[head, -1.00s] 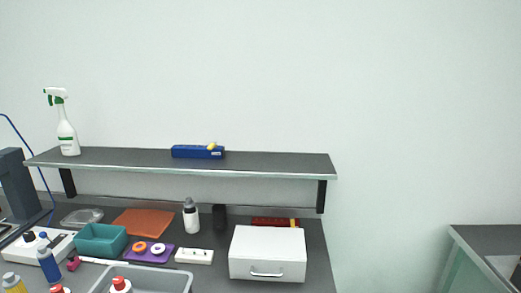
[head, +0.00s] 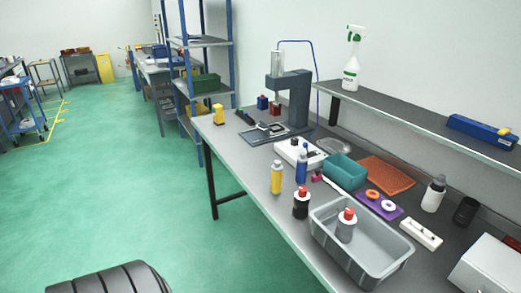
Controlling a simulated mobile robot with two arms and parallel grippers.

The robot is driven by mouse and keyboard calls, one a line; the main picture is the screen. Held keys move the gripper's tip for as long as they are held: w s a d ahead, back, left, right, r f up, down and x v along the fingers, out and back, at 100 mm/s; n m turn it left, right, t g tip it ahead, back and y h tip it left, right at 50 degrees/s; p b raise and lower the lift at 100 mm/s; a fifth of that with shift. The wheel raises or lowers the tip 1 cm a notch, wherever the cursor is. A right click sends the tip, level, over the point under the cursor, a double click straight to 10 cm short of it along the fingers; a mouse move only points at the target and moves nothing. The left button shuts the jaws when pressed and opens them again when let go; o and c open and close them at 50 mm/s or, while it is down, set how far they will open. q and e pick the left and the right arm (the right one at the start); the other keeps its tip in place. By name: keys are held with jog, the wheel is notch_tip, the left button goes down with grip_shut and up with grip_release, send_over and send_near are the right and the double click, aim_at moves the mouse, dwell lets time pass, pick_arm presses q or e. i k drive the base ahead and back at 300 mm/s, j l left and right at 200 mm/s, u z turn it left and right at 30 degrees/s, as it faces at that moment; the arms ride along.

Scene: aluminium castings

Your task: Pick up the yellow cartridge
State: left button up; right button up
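The yellow cartridge (head: 277,178) stands upright near the front edge of the workbench, a small yellow cylinder with a greyish top. A blue cartridge-like bottle (head: 301,167) stands just behind it to the right. A dark bottle with a red cap (head: 301,204) stands in front of it to the right. No gripper shows in the head view, so nothing is seen touching the yellow cartridge.
A grey bin (head: 379,267) holds a red-capped bottle (head: 346,226). A white device (head: 299,153), teal bin (head: 344,171) and orange mat (head: 386,175) lie behind. A shelf (head: 415,115) overhangs the bench's back. Green floor (head: 120,190) is clear at left.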

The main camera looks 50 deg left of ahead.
aim_at(277, 168)
jog(key=u, duration=1.45)
